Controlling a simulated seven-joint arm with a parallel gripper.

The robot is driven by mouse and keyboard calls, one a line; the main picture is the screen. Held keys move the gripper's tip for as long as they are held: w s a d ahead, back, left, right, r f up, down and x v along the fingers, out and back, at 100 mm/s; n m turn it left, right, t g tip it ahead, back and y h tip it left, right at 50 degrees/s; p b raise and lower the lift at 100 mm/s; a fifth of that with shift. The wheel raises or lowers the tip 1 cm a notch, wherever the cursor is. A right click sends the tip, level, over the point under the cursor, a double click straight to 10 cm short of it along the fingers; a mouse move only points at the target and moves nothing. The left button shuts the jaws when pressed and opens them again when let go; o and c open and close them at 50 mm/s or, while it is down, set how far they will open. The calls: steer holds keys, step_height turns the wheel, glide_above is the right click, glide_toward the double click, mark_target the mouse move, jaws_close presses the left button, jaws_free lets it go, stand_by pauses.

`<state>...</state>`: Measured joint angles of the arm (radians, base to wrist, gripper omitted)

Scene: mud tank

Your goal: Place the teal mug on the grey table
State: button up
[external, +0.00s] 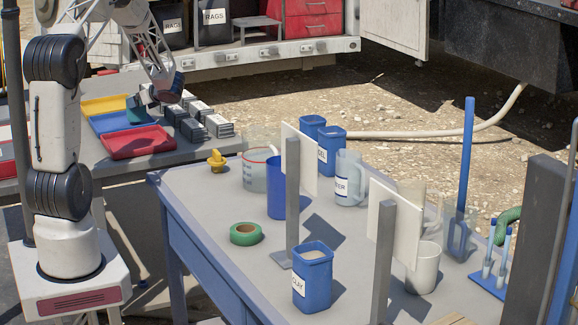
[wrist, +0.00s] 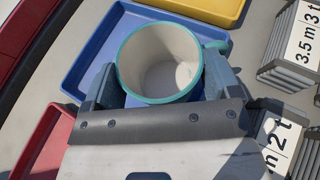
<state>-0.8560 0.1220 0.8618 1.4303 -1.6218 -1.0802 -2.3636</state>
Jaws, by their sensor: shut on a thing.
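The teal mug (wrist: 160,58) has a teal rim and a cream inside, and I look down into its open top in the wrist view. My gripper (wrist: 158,85) is shut on it, with one finger on either side. In the external view the mug (external: 134,110) shows as a small teal shape beside my gripper (external: 147,98), over the blue tray (external: 104,125). I cannot tell whether its base touches the tray. The trays are on a grey table top (external: 205,153) at the left. A blue-framed table with a grey top (external: 215,205) stands in front.
A yellow tray (external: 103,104) and a red tray (external: 138,142) flank the blue one. Several labelled grey blocks (external: 200,112) lie to their right. The front table holds a green tape roll (external: 245,234), a blue clay container (external: 312,279), upright panels and clear jugs. Its near left part is bare.

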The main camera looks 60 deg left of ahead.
steer(key=shift+f, duration=0.4)
steer(key=shift+f, duration=0.35)
stand_by(0.6)
steer(key=o, duration=0.9)
steer(key=shift+d, duration=0.15)
steer(key=shift+v, duration=3.75)
steer(key=shift+w, duration=0.1)
